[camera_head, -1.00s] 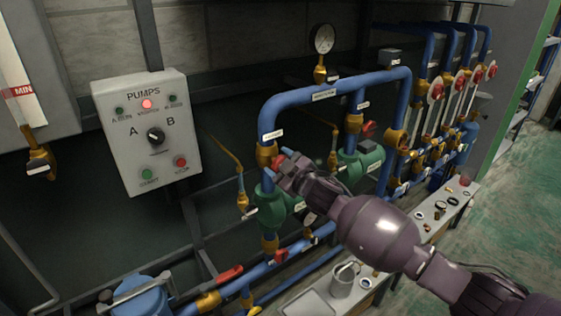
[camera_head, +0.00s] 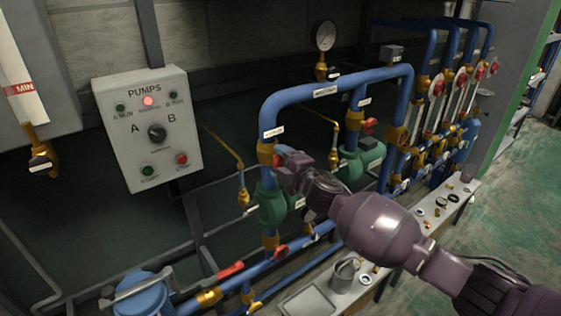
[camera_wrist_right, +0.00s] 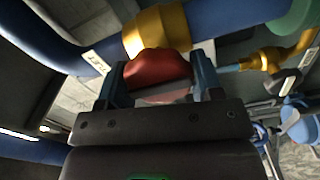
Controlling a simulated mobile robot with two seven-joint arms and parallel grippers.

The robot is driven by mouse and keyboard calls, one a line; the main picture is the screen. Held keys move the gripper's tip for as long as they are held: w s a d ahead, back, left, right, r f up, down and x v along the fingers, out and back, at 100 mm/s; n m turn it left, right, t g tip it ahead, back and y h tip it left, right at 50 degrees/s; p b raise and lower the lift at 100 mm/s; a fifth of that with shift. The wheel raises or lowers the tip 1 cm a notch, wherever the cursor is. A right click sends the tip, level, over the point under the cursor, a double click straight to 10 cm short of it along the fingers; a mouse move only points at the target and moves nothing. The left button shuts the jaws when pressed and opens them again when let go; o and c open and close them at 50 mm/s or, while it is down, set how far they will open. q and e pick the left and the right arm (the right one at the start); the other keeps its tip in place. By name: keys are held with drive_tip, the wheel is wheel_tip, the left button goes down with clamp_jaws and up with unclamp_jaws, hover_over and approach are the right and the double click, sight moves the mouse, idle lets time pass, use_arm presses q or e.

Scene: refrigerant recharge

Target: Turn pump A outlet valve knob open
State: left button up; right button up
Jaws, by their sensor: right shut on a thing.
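The red pump A outlet valve knob (camera_wrist_right: 157,68) sits between the two fingers of my right gripper (camera_wrist_right: 160,85) in the right wrist view, in front of the brass valve body (camera_wrist_right: 157,32). In the head view my right gripper (camera_head: 279,160) reaches the brass valve (camera_head: 266,153) on the left blue riser, just above the green pump (camera_head: 271,206). The gripper is shut on the knob, and the fingers hide most of it in the head view. My left gripper is not in view.
A second green pump (camera_head: 360,163) with a red knob (camera_head: 369,126) stands to the right. The pump control box (camera_head: 150,128) hangs on the left. A bench (camera_head: 437,211) with small parts lies below my right arm. Blue pipes surround the gripper.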

idle(0.4)
drive_tip(key=o, duration=0.9)
drive_tip(key=shift+o, duration=0.2)
drive_tip(key=shift+s+d, duration=0.1)
drive_tip(key=v, duration=1)
drive_tip(key=shift+s+d+b, duration=0.15)
drive_tip(key=shift+s+b, duration=0.1)
drive_tip(key=shift+b, duration=0.1)
